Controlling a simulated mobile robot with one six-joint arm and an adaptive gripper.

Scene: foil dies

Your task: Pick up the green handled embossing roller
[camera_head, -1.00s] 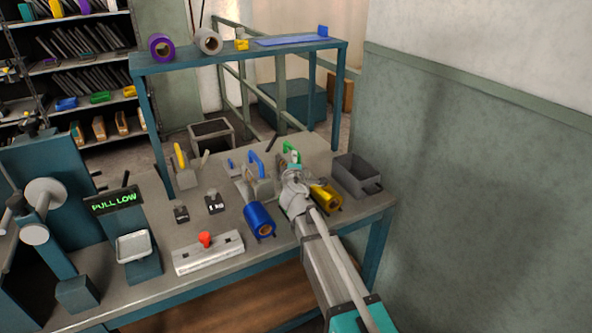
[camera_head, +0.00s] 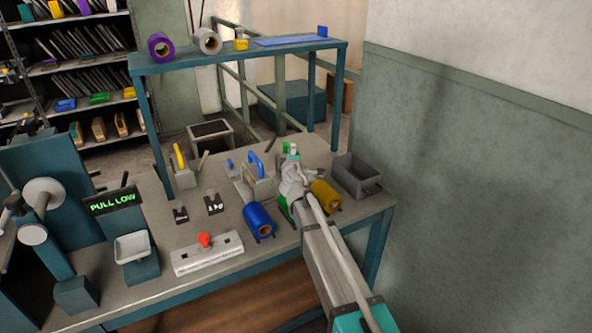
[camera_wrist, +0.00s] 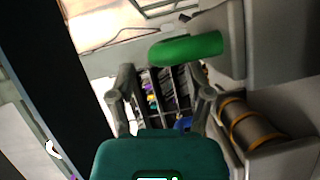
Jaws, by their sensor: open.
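A bright green handle (camera_wrist: 187,48) shows large in the wrist view, above and slightly right of centre, joined on its right to a grey body. In the head view a small green part (camera_head: 287,147) shows just beyond my wrist, mostly hidden by it. My gripper (camera_wrist: 166,82) is open, with its two dark fingers apart and nothing between them. The handle lies above the fingertips in the wrist picture, clear of them as far as I can see. Another green patch (camera_head: 285,207) shows at the left of my arm; I cannot tell what it is.
A blue-handled tool (camera_head: 256,165) and blue foil roll (camera_head: 258,217) stand left of my arm. A gold roll (camera_head: 325,196) is close on its right. A grey bin (camera_head: 357,176) sits at the bench's right end. The teal shelf (camera_head: 240,62) spans overhead behind.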

